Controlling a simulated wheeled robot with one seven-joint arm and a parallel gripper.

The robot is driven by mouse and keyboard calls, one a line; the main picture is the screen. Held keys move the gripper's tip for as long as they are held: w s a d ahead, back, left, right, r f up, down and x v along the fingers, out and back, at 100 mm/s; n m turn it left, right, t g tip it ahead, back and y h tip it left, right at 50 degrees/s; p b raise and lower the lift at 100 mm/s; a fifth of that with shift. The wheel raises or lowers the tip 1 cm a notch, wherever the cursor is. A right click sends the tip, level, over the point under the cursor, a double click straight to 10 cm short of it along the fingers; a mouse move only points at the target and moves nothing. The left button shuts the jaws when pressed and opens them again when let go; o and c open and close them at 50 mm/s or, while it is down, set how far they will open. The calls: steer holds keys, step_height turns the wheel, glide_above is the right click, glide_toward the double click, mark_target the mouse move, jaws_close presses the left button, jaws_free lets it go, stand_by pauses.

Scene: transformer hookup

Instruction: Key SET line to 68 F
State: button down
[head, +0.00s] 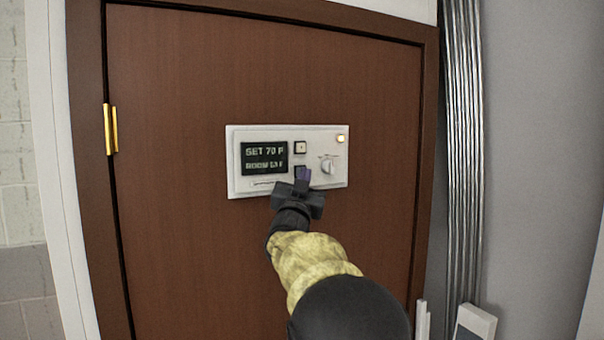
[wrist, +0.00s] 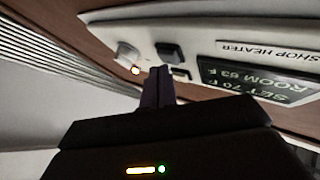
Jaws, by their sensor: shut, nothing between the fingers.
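A white heater control panel (head: 235,160) is on a brown door. Its dark display (head: 264,157) reads SET 70 F above a ROOM line; the wrist view shows the display (wrist: 255,82) upside down, with ROOM 63 F. An upper button (head: 300,147) is light with a dark edge. A dark lower button (head: 298,170) is partly hidden behind my fingers. My gripper (head: 304,174) is shut and empty, its fingertips in front of the lower button. In the wrist view my gripper (wrist: 159,72) points toward the panel near the buttons; I cannot tell whether it touches.
A round knob (head: 328,165) and a lit amber lamp (head: 340,139) are on the panel's right side. The wrist view shows a SHOP HEATER label (wrist: 283,52). Metal conduits (head: 462,150) run up the wall to the right. Brass hinge (head: 110,128) at left.

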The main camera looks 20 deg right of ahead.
steer(key=shift+w, duration=0.4)
stand_by(0.6)
steer(key=shift+s, duration=0.15)
steer(key=shift+s+b, duration=0.65)
steer(key=s+b, duration=0.3)
steer(key=s, duration=0.2)
steer(key=shift+d, duration=0.1)
stand_by(0.4)
